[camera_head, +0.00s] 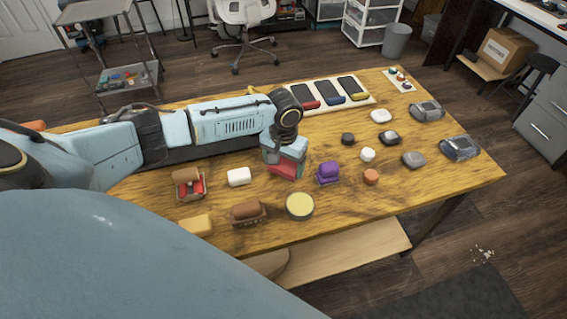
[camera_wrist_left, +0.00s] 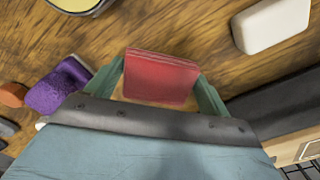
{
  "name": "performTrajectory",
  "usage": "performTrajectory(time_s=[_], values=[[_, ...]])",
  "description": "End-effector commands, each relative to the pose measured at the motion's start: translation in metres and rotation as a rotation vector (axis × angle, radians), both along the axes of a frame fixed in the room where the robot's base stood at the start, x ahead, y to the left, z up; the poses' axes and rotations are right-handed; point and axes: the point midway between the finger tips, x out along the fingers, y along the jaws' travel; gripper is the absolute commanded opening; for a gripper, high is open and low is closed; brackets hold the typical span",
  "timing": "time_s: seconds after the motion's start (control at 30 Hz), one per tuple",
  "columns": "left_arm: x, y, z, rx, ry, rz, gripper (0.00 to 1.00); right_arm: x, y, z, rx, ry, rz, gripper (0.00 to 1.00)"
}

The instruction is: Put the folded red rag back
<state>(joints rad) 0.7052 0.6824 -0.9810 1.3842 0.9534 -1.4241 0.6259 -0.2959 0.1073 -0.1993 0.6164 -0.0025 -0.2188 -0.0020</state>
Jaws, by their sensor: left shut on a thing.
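The folded red rag (camera_head: 284,172) is in my left gripper (camera_head: 285,165), over the middle of the wooden table. In the left wrist view the rag (camera_wrist_left: 160,78) sits between the two teal fingers of the left gripper (camera_wrist_left: 158,82), which are shut on its sides. I cannot tell whether its underside touches the table. My right gripper is not in view.
A purple cloth-like block (camera_head: 327,172) is close on the right of the rag, a white block (camera_head: 238,177) on its left. A round yellow-topped tin (camera_head: 299,206) stands in front. Three phone-like devices lie on a white tray (camera_head: 366,99) behind. The table (camera_head: 440,180) has bare wood at front right.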

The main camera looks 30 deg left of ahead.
Motion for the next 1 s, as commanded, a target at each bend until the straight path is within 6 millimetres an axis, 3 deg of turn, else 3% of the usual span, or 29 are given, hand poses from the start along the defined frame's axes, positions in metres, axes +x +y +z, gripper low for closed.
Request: performTrajectory(time_s=[0.13,0.17,0.3,0.57,0.67,1.0], values=[[0.0,0.0,-0.002,0.0,0.001,0.001,0.63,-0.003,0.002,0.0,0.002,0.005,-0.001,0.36],[0.0,0.0,-0.003,0.0,0.0,0.0,0.82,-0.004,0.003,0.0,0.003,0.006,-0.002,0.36],[0.0,0.0,-0.002,0.0,0.0,0.001,1.0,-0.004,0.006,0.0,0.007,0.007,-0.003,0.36],[0.0,0.0,0.0,0.0,-0.001,0.001,1.0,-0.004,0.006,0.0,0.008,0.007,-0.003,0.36],[0.0,0.001,0.009,-0.001,-0.001,0.002,1.0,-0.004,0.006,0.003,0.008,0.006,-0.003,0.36],[0.001,0.001,0.08,0.0,-0.003,0.001,1.0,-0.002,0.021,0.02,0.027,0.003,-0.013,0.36]])
